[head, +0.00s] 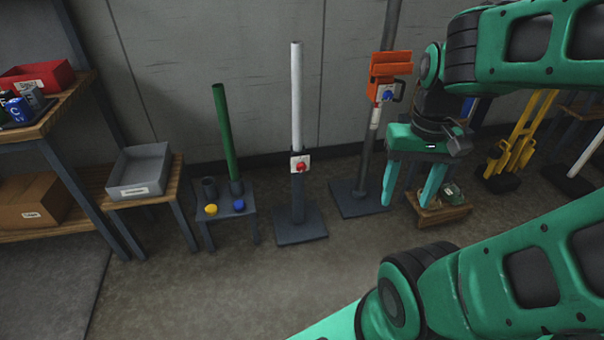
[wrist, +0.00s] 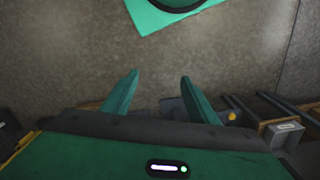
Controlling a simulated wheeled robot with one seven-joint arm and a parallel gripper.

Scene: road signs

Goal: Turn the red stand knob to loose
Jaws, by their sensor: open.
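The red knob (head: 300,166) sits on a white plate on the dark stand (head: 298,208), which holds a white upright pole (head: 296,95). The lettering on the plate is too small to read. My gripper (head: 408,200) is open and empty, pointing down, to the right of the red knob and well apart from it. In the wrist view my two green fingers (wrist: 154,95) are spread with nothing between them. The red knob cannot be made out in the wrist view.
An orange bracket with a blue knob (head: 389,94) is on a post behind my gripper. A low wooden stool (head: 438,215) is beneath it. A small table (head: 224,196) with yellow and blue knobs and a green pole stands left. Floor before the stand is clear.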

